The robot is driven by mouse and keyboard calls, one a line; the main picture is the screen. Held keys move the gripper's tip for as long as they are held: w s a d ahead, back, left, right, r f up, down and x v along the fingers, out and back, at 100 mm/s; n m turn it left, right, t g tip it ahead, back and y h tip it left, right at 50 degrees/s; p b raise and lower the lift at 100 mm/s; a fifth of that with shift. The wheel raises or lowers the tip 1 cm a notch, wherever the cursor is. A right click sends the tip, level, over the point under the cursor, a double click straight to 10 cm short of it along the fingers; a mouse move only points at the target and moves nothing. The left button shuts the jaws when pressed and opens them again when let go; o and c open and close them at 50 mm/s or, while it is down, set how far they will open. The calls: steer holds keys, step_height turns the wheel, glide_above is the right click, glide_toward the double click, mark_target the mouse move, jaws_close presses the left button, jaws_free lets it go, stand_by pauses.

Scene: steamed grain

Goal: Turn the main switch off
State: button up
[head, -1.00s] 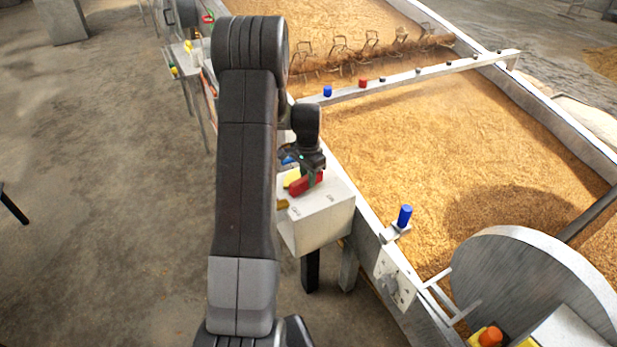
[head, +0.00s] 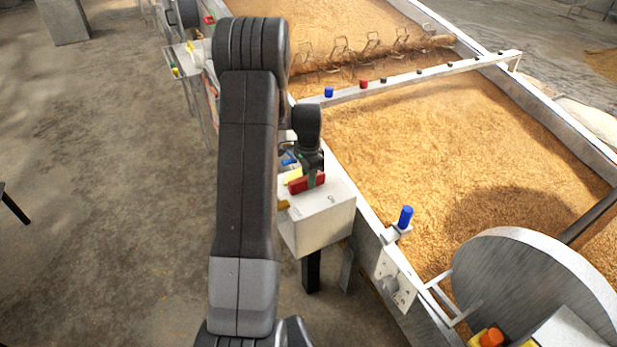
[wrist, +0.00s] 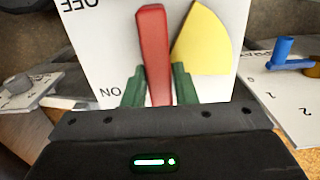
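The main switch is a red lever (wrist: 154,50) on a white box (head: 325,222). A yellow, pointed plate (wrist: 204,42) lies beside the lever. In the wrist view, upside-down OFF lettering (wrist: 82,4) is at the top left and ON lettering (wrist: 110,92) lower down, near the left finger. My gripper (wrist: 158,88) has its green fingers on either side of the red lever, close against it, and appears shut on it. In the head view, my gripper (head: 312,172) is over the red lever (head: 300,185) on the box top.
A large bed of grain (head: 430,140) lies right of the box, behind a metal rim. A blue knob (head: 405,216) stands on the rim, with a switch plate (head: 396,281) below it. A round metal disc (head: 535,290) is at the lower right. Open floor (head: 110,200) lies left.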

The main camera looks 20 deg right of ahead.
steer(key=o, duration=0.3)
step_height(320, 180, up, 14)
steer(key=p, duration=0.1)
stand_by(0.4)
steer(key=shift+f, duration=0.1)
step_height(320, 180, down, 14)
steer(key=shift+r+b, duration=0.1)
steer(key=shift+b, duration=0.4)
stand_by(0.4)
